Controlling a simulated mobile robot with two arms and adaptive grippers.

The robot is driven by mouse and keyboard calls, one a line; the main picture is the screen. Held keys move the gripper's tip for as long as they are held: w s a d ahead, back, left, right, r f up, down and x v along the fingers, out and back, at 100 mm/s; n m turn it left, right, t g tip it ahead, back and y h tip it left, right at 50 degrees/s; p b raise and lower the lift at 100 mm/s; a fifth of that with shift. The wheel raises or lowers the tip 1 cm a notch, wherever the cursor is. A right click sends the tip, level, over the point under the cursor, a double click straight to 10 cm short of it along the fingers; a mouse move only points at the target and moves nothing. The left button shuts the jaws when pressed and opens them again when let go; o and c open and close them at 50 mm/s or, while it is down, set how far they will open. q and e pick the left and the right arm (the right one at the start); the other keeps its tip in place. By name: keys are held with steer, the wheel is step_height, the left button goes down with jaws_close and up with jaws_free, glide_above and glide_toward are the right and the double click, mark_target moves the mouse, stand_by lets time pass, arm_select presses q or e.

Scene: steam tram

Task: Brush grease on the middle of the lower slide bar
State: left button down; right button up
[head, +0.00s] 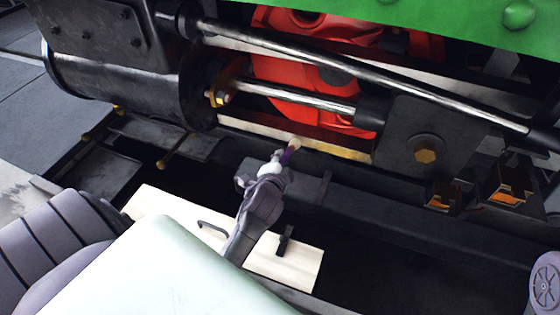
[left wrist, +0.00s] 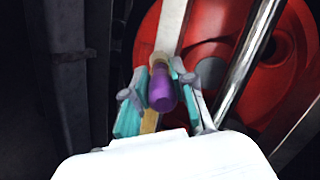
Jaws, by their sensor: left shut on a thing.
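The lower slide bar (head: 250,129) is a pale, narrow bar below the piston rod. Its right part looks yellowish, and it also shows in the left wrist view (left wrist: 171,25) as a pale strip. My left gripper (head: 272,170) is shut on a brush (head: 287,157) with a purple handle, seen end-on in the left wrist view (left wrist: 161,90) between the fingers (left wrist: 160,100). The brush's tan tip is at the bar's near side, around its middle along the length. I cannot tell whether it touches. My right gripper is not in view.
A black cylinder (head: 120,65) stands left, with the shiny piston rod (head: 290,99) running to the dark crosshead (head: 410,125). A red wheel (head: 285,70) is behind. A pale board (head: 165,204) with a small black clamp (head: 285,240) lies below my arm.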

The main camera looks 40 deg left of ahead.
arm_select(q)
steer(key=shift+w+a, duration=0.1)
steer(key=shift+w, duration=0.4)
